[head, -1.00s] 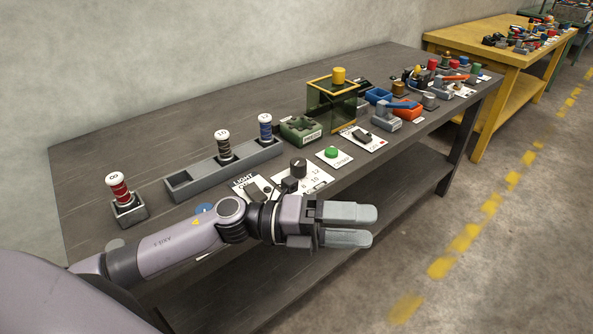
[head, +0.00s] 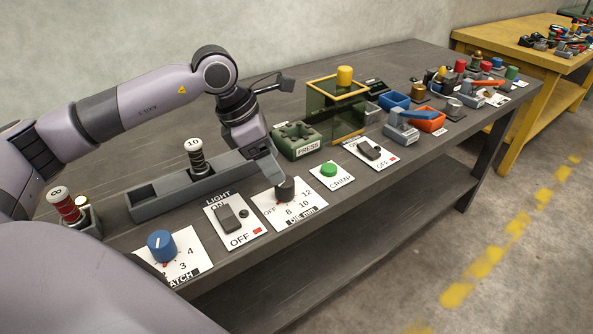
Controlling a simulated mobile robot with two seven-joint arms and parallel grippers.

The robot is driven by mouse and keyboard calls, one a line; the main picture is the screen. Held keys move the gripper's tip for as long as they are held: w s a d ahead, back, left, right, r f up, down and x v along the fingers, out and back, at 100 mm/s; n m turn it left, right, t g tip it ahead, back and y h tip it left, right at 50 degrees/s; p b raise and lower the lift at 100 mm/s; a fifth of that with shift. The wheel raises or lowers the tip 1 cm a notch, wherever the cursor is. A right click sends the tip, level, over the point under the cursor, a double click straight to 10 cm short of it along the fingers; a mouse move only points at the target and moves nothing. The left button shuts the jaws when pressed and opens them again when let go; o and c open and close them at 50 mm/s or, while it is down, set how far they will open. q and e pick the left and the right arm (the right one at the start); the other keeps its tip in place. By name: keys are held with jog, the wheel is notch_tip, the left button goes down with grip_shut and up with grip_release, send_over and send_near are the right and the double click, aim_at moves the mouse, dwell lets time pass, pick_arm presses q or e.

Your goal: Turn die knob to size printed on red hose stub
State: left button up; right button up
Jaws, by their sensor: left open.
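The die knob (head: 286,190) is a dark round knob on a white plate (head: 297,212) marked OFF, 8, 10, 12 and "DIE mm". I cannot tell for certain which mark it points at. The red hose stub (head: 66,208) stands at the far left in a grey holder (head: 92,222), with 8 printed on its white top. My left gripper (head: 268,172) points down just behind and left of the die knob, open, with nothing seen in it. I cannot tell whether a finger touches the knob. My right gripper is out of view.
Left of the die knob are a light switch (head: 230,217) and a blue latch knob (head: 161,245). To the right are a green crimp button (head: 328,169) and another switch (head: 370,151). A green press block (head: 294,141) stands behind.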

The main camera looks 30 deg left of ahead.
aim_at(285, 188)
pick_arm(q)
jog(key=shift+w+d+f, duration=0.1)
jog(key=shift+f, duration=0.3)
jog(key=x, duration=0.4)
jog(key=shift+d+f, duration=0.15)
jog(key=shift+f, duration=0.25)
jog(key=shift+w+d+f, duration=0.15)
jog(key=shift+f, duration=0.4)
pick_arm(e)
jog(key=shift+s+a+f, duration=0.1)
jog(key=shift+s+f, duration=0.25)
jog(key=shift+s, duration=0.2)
pick_arm(q)
jog(key=c, duration=1.1)
jog(key=shift+o, duration=0.2)
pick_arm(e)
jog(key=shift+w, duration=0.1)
